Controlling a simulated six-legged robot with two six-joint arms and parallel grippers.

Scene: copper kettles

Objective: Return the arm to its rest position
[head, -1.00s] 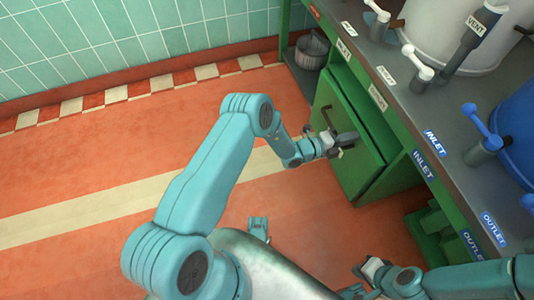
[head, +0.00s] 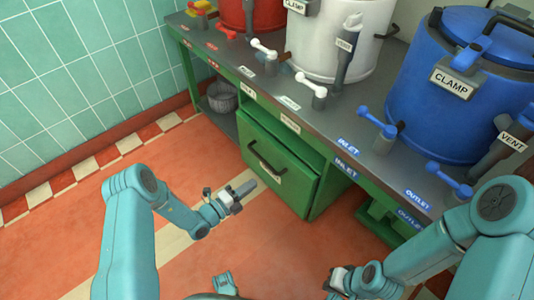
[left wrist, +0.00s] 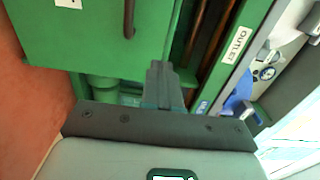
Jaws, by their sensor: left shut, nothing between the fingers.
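My left arm comes in from the left in the head view. Its gripper (head: 243,189) is shut and empty, over the floor to the left of a green cabinet front (head: 285,172) and apart from its dark handle (head: 266,160). In the left wrist view the shut fingers (left wrist: 163,85) point toward the green cabinet (left wrist: 75,35), with nothing between them. The handle (left wrist: 129,18) shows at the top there. My right gripper (head: 338,280) is low at the bottom of the head view, partly cut off, and its jaws are not clear.
A grey-topped bench (head: 230,52) carries a red vessel (head: 250,14), a white vessel (head: 338,42) and a blue vessel (head: 425,115), with white and blue valves along its edge. A grey bucket (head: 221,97) stands underneath. The orange floor (head: 190,160) at left is clear.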

